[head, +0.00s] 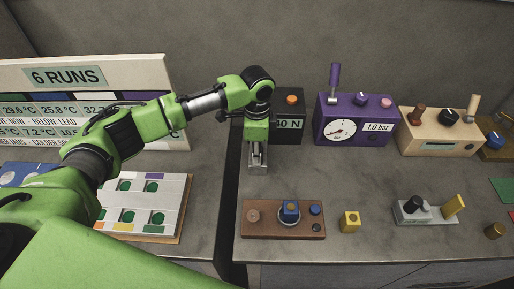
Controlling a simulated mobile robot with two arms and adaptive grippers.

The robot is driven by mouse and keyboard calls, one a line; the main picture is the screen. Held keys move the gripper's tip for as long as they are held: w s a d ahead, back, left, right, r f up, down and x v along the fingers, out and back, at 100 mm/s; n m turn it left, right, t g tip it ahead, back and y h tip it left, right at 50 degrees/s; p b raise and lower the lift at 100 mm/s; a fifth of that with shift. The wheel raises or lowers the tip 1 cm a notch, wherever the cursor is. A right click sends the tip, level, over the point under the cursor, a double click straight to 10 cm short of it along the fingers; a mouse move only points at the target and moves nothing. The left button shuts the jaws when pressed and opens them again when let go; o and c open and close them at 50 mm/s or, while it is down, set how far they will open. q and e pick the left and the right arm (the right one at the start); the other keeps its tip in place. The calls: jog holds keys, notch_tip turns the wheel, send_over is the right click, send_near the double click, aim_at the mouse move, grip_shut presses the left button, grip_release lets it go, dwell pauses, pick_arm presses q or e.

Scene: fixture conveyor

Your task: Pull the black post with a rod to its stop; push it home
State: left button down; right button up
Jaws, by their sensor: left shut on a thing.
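The black post (291,105) stands at the back of the bench, left of the purple box. It is a dark housing with an orange button on top and a force readout ending in "0 N" on its front. My left gripper (258,164) is in front of its left part, fingers shut and pointing down toward the bench. The fingers and wrist hide the rod and what lies between them, so how far the rod is out cannot be seen. My right gripper is not in view.
A purple gauge box (356,119) and a beige box (440,131) stand to the right. A brown panel (262,232) with knobs lies in front of the gripper. A yellow block (349,221) is beside it. The bench between is clear; a dark gap runs at left.

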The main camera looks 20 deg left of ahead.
pick_arm(q)
jog(key=c, duration=1.8)
grip_release()
jog(key=shift+s+d+f, duration=0.1)
jog(key=shift+s, duration=0.2)
notch_tip(320, 180, up, 12)
jog(key=shift+r, duration=0.1)
